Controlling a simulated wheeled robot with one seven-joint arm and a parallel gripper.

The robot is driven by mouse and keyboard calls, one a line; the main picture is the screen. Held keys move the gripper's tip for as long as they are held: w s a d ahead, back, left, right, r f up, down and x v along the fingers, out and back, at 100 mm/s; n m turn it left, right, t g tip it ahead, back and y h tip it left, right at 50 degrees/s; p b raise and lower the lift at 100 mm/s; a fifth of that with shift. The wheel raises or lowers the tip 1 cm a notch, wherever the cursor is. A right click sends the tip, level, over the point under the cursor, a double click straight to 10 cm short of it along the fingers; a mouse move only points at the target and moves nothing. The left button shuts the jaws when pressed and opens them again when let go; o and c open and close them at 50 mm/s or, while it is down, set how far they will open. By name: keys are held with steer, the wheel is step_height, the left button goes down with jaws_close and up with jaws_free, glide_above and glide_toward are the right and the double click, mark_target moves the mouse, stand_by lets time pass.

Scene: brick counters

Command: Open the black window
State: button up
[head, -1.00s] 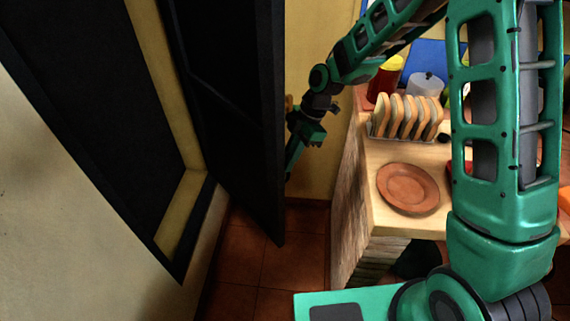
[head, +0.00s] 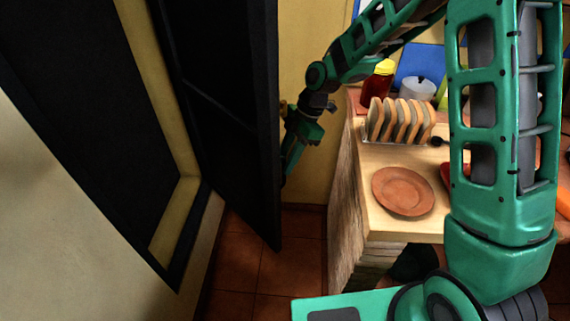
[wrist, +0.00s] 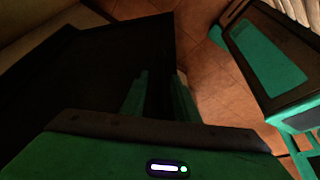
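The black window has a dark frame (head: 172,268) set in the wall at left. Its black panel (head: 235,120) stands swung out from the frame, with a wide gap between them at the left. My gripper (head: 290,165) is at the panel's free edge, on its right side, and the panel partly hides the fingers. In the wrist view the dark panel (wrist: 70,80) fills the left and middle. The two green fingers (wrist: 160,98) show apart, with black between them. I cannot tell whether they touch the panel's edge. No handle is clearly visible.
A brick-sided counter (head: 385,225) at right holds a brown plate (head: 403,190), a toast rack (head: 400,120), a red bottle with a yellow cap (head: 377,85) and a grey pot (head: 417,88). Tiled floor (head: 290,255) is clear between panel and counter.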

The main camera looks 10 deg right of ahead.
steer(key=v, duration=0.9)
steer(key=s+d+r+m+h, duration=0.1)
steer(key=s+d+r+m, duration=0.1)
steer(key=s+d+m, duration=0.4)
steer(key=s+d+r+m+t+h, duration=0.1)
steer(key=s+d+r+m, duration=0.2)
steer(key=s+d+m, duration=0.4)
steer(key=s+d+r+m+h, duration=0.1)
steer(key=s+d+m, duration=0.6)
steer(key=d, duration=0.7)
steer(key=shift+d+r+m+t+h, duration=0.25)
steer(key=shift+r+m+t+h, duration=0.2)
steer(key=shift+r, duration=0.25)
steer(key=s+d+m, duration=0.3)
steer(key=s+m, duration=0.4)
steer(key=s, duration=0.3)
steer(key=shift+s+d+f, duration=0.35)
steer(key=shift+s+f, duration=0.05)
steer(key=shift+m, duration=0.25)
